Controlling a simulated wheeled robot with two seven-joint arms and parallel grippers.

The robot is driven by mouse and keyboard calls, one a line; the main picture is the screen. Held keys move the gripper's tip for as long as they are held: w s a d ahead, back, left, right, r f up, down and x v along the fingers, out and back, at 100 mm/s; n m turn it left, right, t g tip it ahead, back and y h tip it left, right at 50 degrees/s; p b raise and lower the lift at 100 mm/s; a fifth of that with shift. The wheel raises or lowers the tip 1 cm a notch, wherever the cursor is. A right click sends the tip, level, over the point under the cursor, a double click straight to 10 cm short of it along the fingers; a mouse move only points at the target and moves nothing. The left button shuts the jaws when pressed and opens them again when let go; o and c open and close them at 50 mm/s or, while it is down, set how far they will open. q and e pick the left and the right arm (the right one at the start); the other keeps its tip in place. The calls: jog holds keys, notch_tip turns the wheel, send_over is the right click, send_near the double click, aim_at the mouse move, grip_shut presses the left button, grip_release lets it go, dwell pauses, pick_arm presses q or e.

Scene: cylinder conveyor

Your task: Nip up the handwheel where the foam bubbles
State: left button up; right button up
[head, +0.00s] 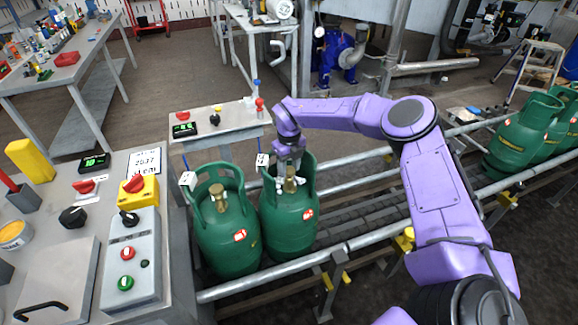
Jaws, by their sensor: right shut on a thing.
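Two green gas cylinders stand side by side on the conveyor: a left one (228,235) and a right one (288,222). Each has a collar around a brass valve. My right gripper (289,172) points down inside the right cylinder's collar, shut at the top of its brass valve (290,186). The handwheel is mostly hidden by the gripper. Whitish patches show around this valve; I cannot tell whether they are foam or gripper parts. The left cylinder's valve (219,197) is uncovered, and I see no clear foam there. My left gripper is not in view.
Conveyor rails (365,238) run from lower left to upper right, with more green cylinders (520,135) at the far right. A control panel (132,255) stands at the left. A small table (225,121) stands behind the cylinders. The conveyor between the cylinder groups is clear.

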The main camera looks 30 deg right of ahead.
jog(key=shift+f, duration=0.1)
jog(key=shift+f+m+b, duration=0.1)
jog(key=shift+m+b, duration=0.4)
jog(key=shift+b, duration=0.15)
jog(key=shift+m+b, duration=0.9)
jog(key=shift+m, duration=0.1)
jog(key=shift+m+b, duration=1.2)
jog(key=shift+m, duration=0.4)
jog(key=shift+r, duration=0.2)
jog(key=o, duration=1.1)
jog(key=shift+w+f, duration=0.1)
jog(key=shift+w, duration=0.05)
jog(key=shift+c, duration=0.2)
